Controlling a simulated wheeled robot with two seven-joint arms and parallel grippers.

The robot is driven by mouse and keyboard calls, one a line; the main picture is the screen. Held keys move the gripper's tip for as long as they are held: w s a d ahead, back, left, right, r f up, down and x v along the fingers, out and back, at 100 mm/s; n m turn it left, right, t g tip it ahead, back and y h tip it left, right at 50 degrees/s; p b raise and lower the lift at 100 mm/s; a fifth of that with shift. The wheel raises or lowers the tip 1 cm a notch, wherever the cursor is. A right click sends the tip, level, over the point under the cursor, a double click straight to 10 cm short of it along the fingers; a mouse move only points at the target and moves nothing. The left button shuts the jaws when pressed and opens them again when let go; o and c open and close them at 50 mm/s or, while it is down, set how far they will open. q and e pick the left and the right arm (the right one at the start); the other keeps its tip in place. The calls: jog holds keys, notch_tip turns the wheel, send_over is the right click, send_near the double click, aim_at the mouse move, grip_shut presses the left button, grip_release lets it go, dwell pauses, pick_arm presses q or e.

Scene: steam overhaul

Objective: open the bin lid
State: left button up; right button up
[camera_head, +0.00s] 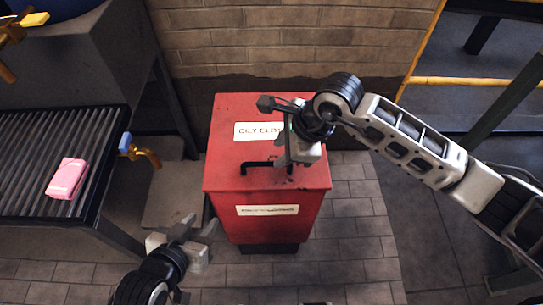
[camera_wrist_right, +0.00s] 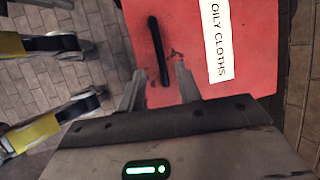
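The bin (camera_head: 265,225) is a red box with a shut, flat red lid (camera_head: 225,150) labelled "OILY CLOTHS". A black bar handle (camera_head: 256,164) sits near the lid's front edge; it also shows in the right wrist view (camera_wrist_right: 158,50). My right gripper (camera_head: 284,160) is over the lid at the handle's right end, partly hiding the label. In the right wrist view its fingers (camera_wrist_right: 160,72) are apart, with the handle in line between them; I cannot tell whether they touch it. My left gripper (camera_head: 195,230) is open and empty, low in front of the bin's left side.
A brick wall (camera_head: 290,40) is behind the bin. Paved floor (camera_head: 350,240) right of the bin is clear.

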aim_at(268, 163)
jog(key=x, duration=0.6)
jog(key=shift+r, duration=0.1)
grip_shut()
